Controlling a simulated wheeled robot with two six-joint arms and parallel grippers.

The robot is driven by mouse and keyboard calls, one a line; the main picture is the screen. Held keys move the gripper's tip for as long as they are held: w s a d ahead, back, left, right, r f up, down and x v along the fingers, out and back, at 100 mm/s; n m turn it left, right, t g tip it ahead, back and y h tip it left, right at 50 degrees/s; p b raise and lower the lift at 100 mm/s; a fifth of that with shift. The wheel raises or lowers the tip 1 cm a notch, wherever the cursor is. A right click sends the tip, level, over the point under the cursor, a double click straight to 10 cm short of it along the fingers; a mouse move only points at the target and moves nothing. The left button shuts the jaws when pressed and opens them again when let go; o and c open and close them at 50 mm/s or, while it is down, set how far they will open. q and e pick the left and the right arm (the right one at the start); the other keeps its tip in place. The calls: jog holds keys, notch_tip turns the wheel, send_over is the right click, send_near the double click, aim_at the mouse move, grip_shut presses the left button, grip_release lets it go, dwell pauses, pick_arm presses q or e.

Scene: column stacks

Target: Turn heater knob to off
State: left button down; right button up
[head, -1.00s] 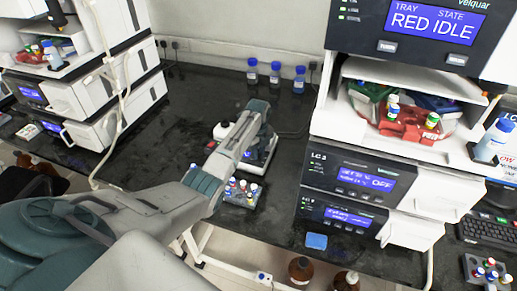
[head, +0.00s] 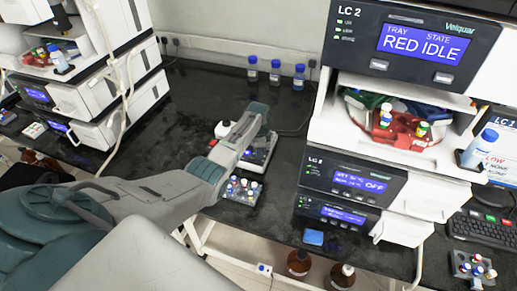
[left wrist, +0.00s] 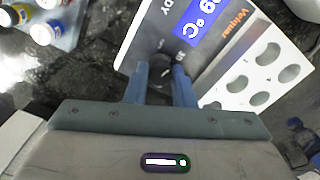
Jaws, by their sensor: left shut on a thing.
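The heater (head: 262,157) is a small pale device on the dark bench, partly hidden behind my left arm. In the left wrist view its grey front panel (left wrist: 140,45) has a blue display (left wrist: 207,20) ending in "9 °C", the letters "DY", and a pale block with several round holes beside it. The dark round heater knob (left wrist: 162,70) sits between the blue fingers of my left gripper (left wrist: 160,82), which is shut on it. The knob's pointer and setting cannot be made out. In the head view the left fingertips are hidden. My right gripper is not in view.
A vial rack (head: 242,196) stands just in front of the heater. Several blue-capped bottles (head: 275,72) stand at the back wall. Instrument stacks rise at left and right (head: 345,182). A blue pad (head: 313,237) lies near the front edge.

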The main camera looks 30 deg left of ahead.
pick_arm(q)
jog(key=n+p, duration=0.1)
jog(key=n, duration=0.3)
jog(key=shift+r+n, duration=0.1)
jog(key=shift+n, duration=0.2)
jog(key=n+p, duration=0.1)
jog(key=n, duration=0.2)
jog(key=shift+n, duration=1.1)
jog(key=shift+p, duration=0.3)
jog(key=c, duration=1.2)
grip_release()
jog(key=shift+c, duration=0.2)
jog(key=shift+s, duration=0.1)
notch_tip(320, 180, up, 11)
jog(key=b, duration=0.1)
